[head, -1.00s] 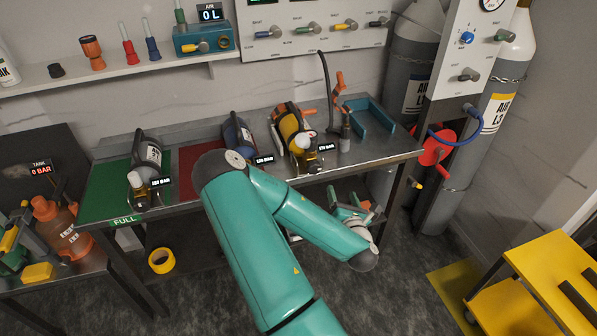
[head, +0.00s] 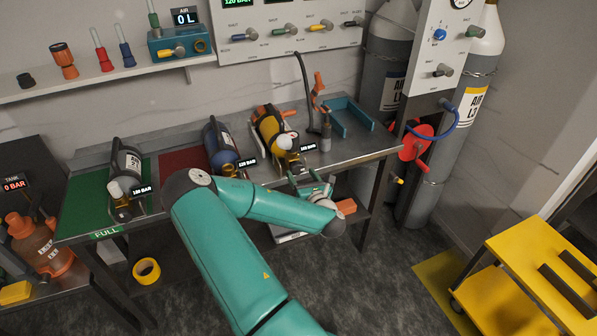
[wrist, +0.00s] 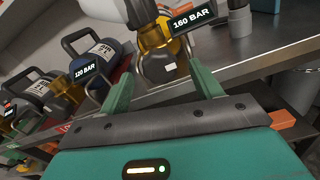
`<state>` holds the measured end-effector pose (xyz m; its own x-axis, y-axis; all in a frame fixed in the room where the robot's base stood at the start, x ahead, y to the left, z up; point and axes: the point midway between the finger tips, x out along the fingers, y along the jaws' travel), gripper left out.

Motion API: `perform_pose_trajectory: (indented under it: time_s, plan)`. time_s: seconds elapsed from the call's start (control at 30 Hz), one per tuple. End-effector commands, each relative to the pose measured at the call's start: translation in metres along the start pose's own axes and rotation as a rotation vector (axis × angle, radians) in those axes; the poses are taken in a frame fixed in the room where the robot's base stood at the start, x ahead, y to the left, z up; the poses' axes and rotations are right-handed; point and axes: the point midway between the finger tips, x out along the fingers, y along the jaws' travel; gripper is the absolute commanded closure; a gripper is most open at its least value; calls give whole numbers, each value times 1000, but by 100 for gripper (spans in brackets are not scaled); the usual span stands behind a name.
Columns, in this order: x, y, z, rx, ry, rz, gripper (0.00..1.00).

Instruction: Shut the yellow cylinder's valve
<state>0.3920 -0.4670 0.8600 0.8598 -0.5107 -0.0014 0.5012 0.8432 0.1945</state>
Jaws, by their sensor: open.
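The yellow cylinder (head: 267,126) lies on the metal bench in a cradle, its valve end toward the front edge. Its valve has a pale round knob (head: 285,141) and a brass body (head: 293,156). My gripper (head: 312,183) is just in front of and below this valve, empty. In the wrist view my gripper (wrist: 161,86) has its two green fingers apart. The brass valve body (wrist: 162,55) shows between and beyond them, beside a 160 BAR label (wrist: 194,19). The pale knob (wrist: 138,10) is cut off at the top. I cannot tell whether the fingers touch the valve.
A blue cylinder (head: 220,147) and a grey one (head: 128,163) lie to the left with their own valves. A blue bracket (head: 350,116) and an orange-handled fitting (head: 319,92) stand to the right. A yellow cart (head: 540,262) is at the lower right.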

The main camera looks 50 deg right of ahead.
Motion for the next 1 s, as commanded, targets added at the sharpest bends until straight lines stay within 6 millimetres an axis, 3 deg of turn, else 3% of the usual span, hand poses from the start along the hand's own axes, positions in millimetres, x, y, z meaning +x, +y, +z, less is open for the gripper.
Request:
perform_pose_trajectory:
  time_s: [0.2,0.5,0.73,1.0]
  plan:
    - [25,2,0,1,-1,1,35]
    - [28,2,0,1,-1,1,35]
    - [27,2,0,1,0,0,79]
    - [27,2,0,16,-1,0,80]
